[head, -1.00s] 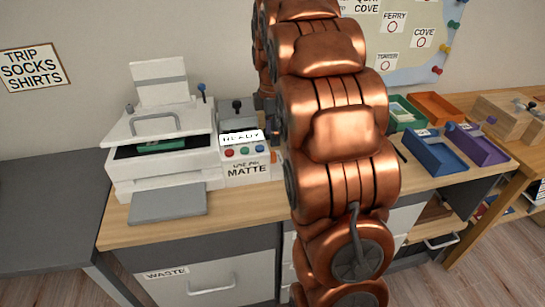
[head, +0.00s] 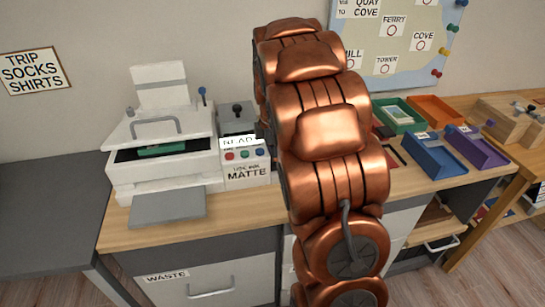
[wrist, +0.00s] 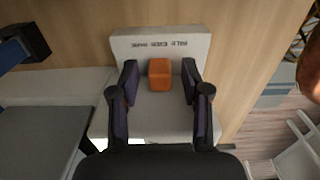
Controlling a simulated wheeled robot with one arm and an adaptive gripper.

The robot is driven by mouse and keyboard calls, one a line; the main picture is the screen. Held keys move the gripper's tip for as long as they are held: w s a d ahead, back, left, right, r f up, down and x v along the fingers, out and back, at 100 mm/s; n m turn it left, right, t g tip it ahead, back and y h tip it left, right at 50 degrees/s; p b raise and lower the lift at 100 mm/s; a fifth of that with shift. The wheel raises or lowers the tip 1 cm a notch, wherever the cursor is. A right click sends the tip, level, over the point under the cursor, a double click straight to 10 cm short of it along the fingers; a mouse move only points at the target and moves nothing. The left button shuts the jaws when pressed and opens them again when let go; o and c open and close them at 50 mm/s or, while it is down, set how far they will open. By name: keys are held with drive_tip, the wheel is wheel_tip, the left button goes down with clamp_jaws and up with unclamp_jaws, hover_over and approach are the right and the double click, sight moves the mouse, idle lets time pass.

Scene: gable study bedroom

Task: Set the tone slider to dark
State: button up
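In the wrist view an orange block-shaped knob (wrist: 160,74), which looks like the tone slider, sits on a pale panel (wrist: 125,42). Small dark lettering, seemingly PALE EVEN DARK, is printed above and right of it; I cannot tell which setting the knob is at. My gripper (wrist: 159,79) is open, with one dark finger on each side of the knob and a visible gap on both sides. In the head view my copper arm hides the gripper and slider.
A white printer-like machine (head: 165,165) with a raised lid stands on the wooden desk. Beside it is a control box (head: 245,172) with coloured buttons and a MATTE label. A blue tray (head: 436,160) and other coloured trays are at the right. A grey table (head: 45,215) adjoins at the left.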

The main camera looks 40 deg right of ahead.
clamp_jaws()
idle(0.3)
drive_tip(key=shift+w+d, duration=0.25)
drive_tip(key=shift+w, duration=0.3)
drive_tip(key=shift+w+d, duration=0.2)
drive_tip(key=shift+w, duration=0.35)
drive_tip(key=shift+o, duration=0.5)
unclamp_jaws()
wheel_tip(320, 180, up, 12)
